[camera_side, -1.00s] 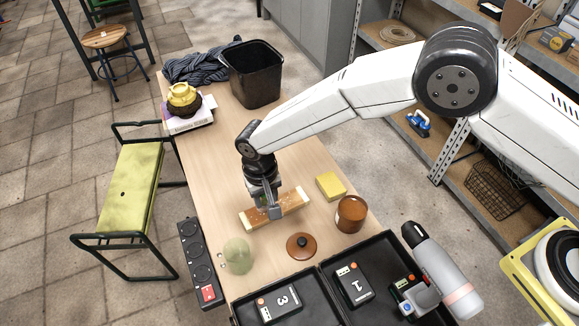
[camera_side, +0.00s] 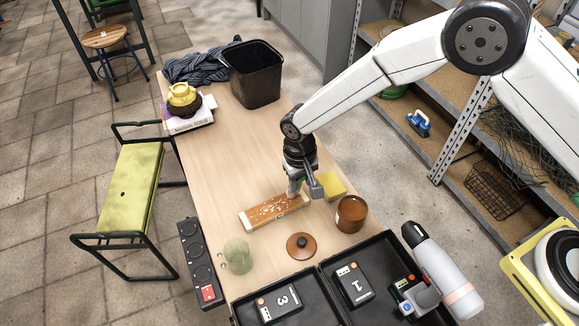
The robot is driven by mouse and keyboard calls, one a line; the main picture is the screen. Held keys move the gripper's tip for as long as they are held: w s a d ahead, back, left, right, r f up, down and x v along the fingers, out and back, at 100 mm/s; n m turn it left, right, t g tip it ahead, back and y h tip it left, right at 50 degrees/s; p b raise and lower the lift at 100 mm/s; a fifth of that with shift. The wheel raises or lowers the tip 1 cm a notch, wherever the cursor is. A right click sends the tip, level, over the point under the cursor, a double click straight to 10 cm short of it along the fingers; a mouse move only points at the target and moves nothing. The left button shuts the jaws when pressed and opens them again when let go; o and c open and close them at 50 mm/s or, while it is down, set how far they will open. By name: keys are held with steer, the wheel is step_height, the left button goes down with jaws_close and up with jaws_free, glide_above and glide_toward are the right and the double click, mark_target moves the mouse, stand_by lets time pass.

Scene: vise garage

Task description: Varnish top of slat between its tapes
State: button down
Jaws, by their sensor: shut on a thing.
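The slat (camera_side: 270,212) lies on the workbench (camera_side: 215,165), slanting up to the right. Its top is orange-brown with whitish streaks and specks along the middle. A pale tape band (camera_side: 244,221) shows at its left end; the right end is partly covered by my gripper. My gripper (camera_side: 304,189) points down over the slat's right end, shut on what looks like a brush, mostly hidden by the jaws. I cannot tell whether its tip touches the wood. An open brown jar (camera_side: 351,213) stands to the right, with its round brown lid (camera_side: 301,246) lying in front of the slat.
A yellow sponge (camera_side: 331,186) lies close to the right of my gripper. A greenish glass (camera_side: 238,254) stands at front left, by the power strip (camera_side: 200,262). Black trays (camera_side: 318,300) with numbered boxes fill the front. A black bin (camera_side: 255,75) stands at the back.

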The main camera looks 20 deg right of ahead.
steer(key=shift+s+a, duration=0.9)
steer(key=shift+a, duration=6.25)
steer(key=shift+w+d, duration=0.6)
steer(key=shift+d, duration=7.95)
step_height(320, 180, up, 8)
